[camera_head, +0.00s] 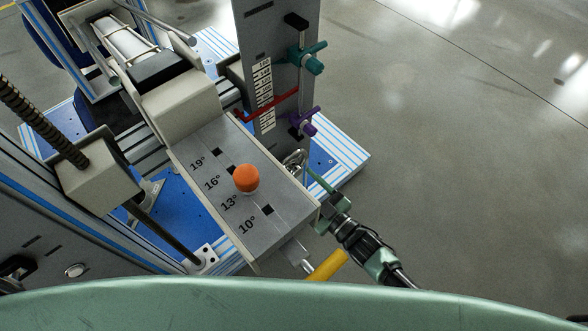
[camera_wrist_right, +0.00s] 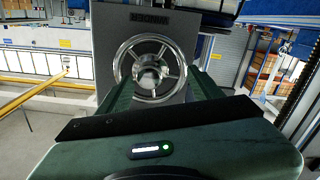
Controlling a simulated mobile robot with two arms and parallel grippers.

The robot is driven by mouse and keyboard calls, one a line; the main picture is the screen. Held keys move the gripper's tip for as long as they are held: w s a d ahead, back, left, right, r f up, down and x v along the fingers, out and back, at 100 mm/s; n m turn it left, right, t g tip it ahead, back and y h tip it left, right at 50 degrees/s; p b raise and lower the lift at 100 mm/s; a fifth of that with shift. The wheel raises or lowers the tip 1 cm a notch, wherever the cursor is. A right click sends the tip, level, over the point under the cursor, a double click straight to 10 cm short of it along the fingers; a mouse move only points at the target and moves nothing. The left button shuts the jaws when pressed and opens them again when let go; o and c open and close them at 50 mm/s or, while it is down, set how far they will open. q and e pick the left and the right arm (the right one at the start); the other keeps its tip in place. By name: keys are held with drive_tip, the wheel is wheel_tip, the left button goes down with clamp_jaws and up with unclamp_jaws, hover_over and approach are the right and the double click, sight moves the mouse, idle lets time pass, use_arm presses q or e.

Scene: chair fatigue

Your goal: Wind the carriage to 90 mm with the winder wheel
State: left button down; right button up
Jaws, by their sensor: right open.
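The winder wheel (camera_wrist_right: 150,68) is a spoked chrome handwheel on a grey plate lettered WINDER (camera_wrist_right: 142,22) in the right wrist view. In the head view a small part of the wheel (camera_head: 295,160) shows beside the grey column. My right gripper (camera_wrist_right: 158,88) is open, with its green fingers to the left and right of the wheel's lower part. I cannot tell whether they touch the rim. It also shows in the head view (camera_head: 322,192). A red pointer (camera_head: 268,105) crosses a white numbered scale (camera_head: 262,80) on the column; its numbers are too small to read. My left gripper is out of view.
A teal clamp knob (camera_head: 312,62) and a purple one (camera_head: 308,124) stick out from the column. An orange ball knob (camera_head: 246,178) stands on a slotted plate marked 10° to 19° (camera_head: 222,150). A yellow handle (camera_head: 328,265) lies near my right arm. The floor at right is clear.

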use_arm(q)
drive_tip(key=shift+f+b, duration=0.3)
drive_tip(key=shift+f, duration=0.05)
use_arm(e)
drive_tip(key=shift+d+f+n, duration=0.15)
drive_tip(key=shift+f+n, duration=0.05)
drive_tip(key=shift+n, duration=0.4)
drive_tip(key=shift+d+f+n, duration=0.15)
drive_tip(key=shift+f+n, duration=0.05)
drive_tip(key=shift+n, duration=0.4)
